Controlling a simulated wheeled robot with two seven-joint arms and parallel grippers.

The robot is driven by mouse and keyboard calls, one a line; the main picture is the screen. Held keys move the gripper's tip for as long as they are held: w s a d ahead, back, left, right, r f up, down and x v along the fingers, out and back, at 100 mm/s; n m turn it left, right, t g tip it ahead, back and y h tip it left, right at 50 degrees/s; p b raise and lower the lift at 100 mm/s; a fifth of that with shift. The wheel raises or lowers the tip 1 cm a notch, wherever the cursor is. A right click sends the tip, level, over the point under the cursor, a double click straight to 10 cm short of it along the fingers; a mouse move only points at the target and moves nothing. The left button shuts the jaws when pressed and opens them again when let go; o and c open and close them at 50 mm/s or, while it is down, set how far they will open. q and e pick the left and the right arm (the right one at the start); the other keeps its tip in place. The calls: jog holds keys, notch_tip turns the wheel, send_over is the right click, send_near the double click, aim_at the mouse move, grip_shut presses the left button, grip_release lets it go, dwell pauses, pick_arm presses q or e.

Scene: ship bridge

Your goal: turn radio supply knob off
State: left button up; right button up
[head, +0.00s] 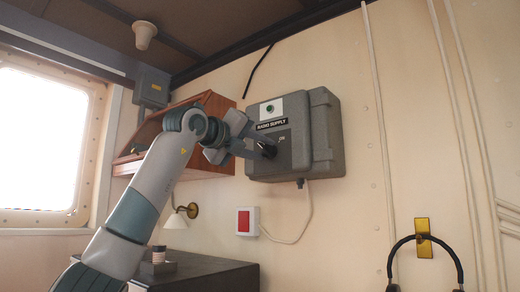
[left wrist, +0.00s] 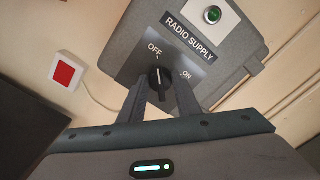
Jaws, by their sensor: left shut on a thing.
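The radio supply box (head: 322,135) is a grey wall box with a "RADIO SUPPLY" label. Its black knob (head: 268,149) is on the front plate, below the label. In the left wrist view the knob (left wrist: 159,79) stands nearly upright in the picture, its pale mark towards the "OFF" label; "ON" is to its right. My left gripper (head: 260,148) reaches the box from the left and is shut on the knob, with a finger on either side (left wrist: 158,97). The fingers hide part of the knob's lower edge. My right gripper is not in view.
A green lamp (left wrist: 213,15) is above the label. A red and white wall switch (head: 244,221) is below the box, with a cable nearby. A wooden shelf (head: 215,105) is behind my left arm. A black loop (head: 426,238) hangs by a yellow bracket (head: 423,226) at lower right.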

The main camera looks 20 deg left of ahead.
pick_arm(q)
jog(key=o, duration=1)
jog(key=shift+s+a, duration=0.1)
jog(key=shift+s, duration=0.2)
jog(key=shift+s+a+b, duration=0.2)
jog(key=shift+s+b, duration=0.15)
jog(key=b+v, duration=0.4)
jog(key=v, duration=1.2)
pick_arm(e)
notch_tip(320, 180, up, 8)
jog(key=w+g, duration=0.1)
